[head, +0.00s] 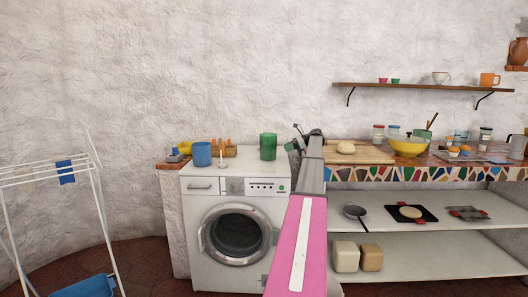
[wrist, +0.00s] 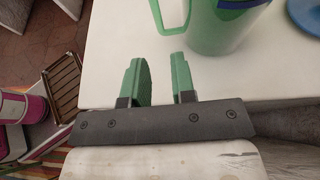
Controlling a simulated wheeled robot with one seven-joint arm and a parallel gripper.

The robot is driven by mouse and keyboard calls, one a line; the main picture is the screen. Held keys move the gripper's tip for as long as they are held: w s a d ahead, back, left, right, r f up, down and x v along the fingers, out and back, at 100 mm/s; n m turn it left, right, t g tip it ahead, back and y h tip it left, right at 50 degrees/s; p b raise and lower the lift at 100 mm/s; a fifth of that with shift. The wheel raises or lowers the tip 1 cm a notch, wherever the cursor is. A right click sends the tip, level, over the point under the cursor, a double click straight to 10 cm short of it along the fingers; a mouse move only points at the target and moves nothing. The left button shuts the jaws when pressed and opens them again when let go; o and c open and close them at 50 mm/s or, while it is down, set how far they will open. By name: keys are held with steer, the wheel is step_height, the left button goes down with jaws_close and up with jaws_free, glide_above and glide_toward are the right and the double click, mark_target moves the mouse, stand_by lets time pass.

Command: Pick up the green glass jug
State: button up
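The green glass jug (head: 268,147) stands upright on the white washing machine, near the right of its top. In the wrist view the jug (wrist: 217,32) is close at the top, with its handle (wrist: 158,14) on the left side, just beyond my fingertips. My gripper (wrist: 157,60) is open, with nothing visible between its green-padded fingers. In the head view my gripper (head: 298,136) is just right of the jug, partly hidden by my arm. The jug's upper part is cut off in the wrist view.
Right of my arm, the mosaic counter (head: 420,174) holds a cutting board (head: 374,156) and a yellow bowl (head: 409,147). A drying rack (head: 45,174) stands at left.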

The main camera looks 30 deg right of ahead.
mark_target(269, 148)
steer(key=x, duration=0.5)
steer(key=shift+s, duration=0.1)
steer(key=a, duration=0.1)
steer(key=w+a, duration=0.2)
steer(key=shift+a+f, duration=0.3)
steer(key=shift+w+a+f, duration=0.2)
steer(key=shift+a, duration=0.2)
jaws_close()
steer(key=shift+r, duration=0.1)
stand_by(0.6)
